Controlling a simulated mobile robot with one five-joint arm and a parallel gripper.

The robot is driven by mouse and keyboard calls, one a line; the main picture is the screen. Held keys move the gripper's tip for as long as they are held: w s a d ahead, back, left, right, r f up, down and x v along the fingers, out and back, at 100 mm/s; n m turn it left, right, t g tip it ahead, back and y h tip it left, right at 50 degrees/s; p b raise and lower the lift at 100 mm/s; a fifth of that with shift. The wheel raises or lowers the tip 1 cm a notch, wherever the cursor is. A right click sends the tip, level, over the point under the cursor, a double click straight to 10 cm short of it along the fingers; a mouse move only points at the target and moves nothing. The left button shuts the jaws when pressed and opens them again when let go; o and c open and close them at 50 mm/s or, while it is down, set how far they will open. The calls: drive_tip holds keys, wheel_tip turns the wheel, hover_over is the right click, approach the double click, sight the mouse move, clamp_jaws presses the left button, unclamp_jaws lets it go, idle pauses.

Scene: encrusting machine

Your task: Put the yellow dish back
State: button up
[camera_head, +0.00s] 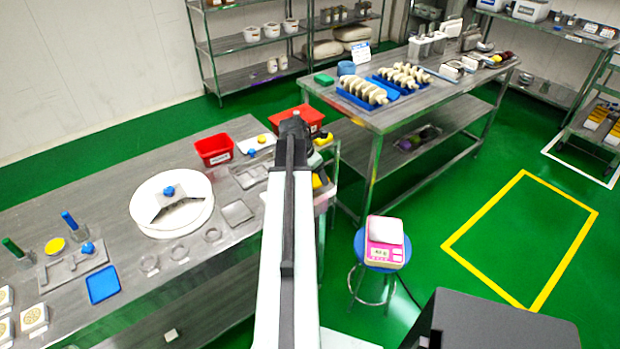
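A small round yellow dish (55,245) lies flat on the steel table (110,210) at the left, between a green-handled tool and a blue-handled tool. My arm reaches away from me up the middle of the picture. My gripper (294,122) is at its far end, near the right end of the steel table and well to the right of the yellow dish. The gripper is small and dark, and its fingers cannot be made out. I cannot tell whether it holds anything. Another yellow item (317,181) shows partly behind my arm.
A white round board (150,222) with a blue-knobbed metal piece, a red bin (214,150), a blue tray (103,284) and several clear rings share the steel table. A pink scale (384,243) stands on a blue stool. Green floor is open at the right.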

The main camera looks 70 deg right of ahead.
drive_tip(key=shift+w+d+f, duration=0.1)
drive_tip(key=shift+w+d, duration=0.25)
drive_tip(key=shift+w, duration=0.25)
drive_tip(key=shift+w+d, duration=0.35)
drive_tip(key=shift+w, duration=0.2)
drive_tip(key=shift+w+d+f, duration=0.1)
drive_tip(key=shift+w+d, duration=0.15)
drive_tip(key=shift+w, duration=0.25)
wheel_tip(320, 180, down, 4)
drive_tip(key=b, duration=0.4)
drive_tip(key=shift+s, duration=0.1)
drive_tip(key=shift+r, duration=0.3)
drive_tip(key=shift+f, duration=0.1)
drive_tip(key=o, duration=0.9)
drive_tip(key=shift+f, duration=0.15)
drive_tip(key=o, duration=0.4)
drive_tip(key=shift+o, duration=0.2)
